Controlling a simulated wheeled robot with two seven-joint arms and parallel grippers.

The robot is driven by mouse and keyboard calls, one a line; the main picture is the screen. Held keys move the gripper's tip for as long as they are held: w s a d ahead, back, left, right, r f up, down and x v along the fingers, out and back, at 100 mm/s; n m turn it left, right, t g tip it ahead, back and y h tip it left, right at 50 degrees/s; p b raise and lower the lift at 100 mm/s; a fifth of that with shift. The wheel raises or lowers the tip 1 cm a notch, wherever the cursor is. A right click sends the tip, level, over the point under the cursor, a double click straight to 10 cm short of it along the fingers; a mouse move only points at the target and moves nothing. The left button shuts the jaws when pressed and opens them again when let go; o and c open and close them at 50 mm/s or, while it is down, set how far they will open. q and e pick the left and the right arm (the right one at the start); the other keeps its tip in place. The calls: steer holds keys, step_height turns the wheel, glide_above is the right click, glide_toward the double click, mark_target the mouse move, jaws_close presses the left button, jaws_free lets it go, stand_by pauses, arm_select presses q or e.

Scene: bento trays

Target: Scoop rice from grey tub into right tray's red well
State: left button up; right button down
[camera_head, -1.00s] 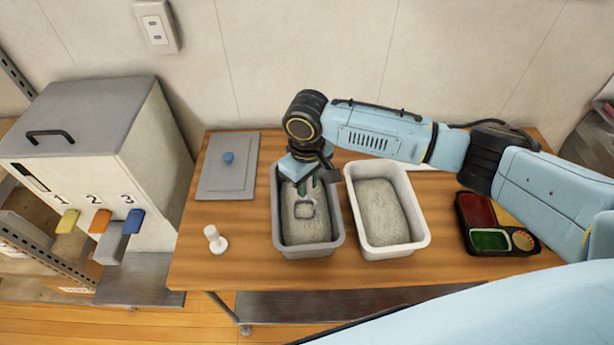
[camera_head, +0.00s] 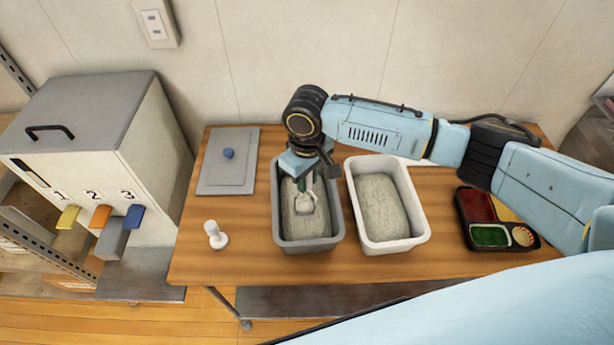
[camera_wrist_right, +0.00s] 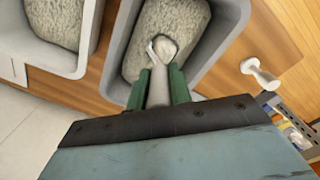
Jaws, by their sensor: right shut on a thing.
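The grey tub (camera_head: 308,244) holds a bed of rice (camera_head: 305,222) and stands left of the white tub. My right gripper (camera_head: 307,184) is over the grey tub, shut on the handle of a scoop (camera_head: 305,204). In the right wrist view the gripper's green fingers (camera_wrist_right: 160,88) clasp the handle, and the scoop's head (camera_wrist_right: 163,47) is at the rice. I cannot tell how much rice is in the scoop. My left gripper is not in view.
The white tub (camera_head: 395,247), also with rice, stands between the grey tub and the tray. A dispenser box (camera_head: 95,150) stands beyond the table's left edge.

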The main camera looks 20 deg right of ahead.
step_height(320, 180, up, 6)
steer(key=p, duration=0.7)
steer(key=shift+r, duration=2.15)
steer(key=shift+f, duration=0.1)
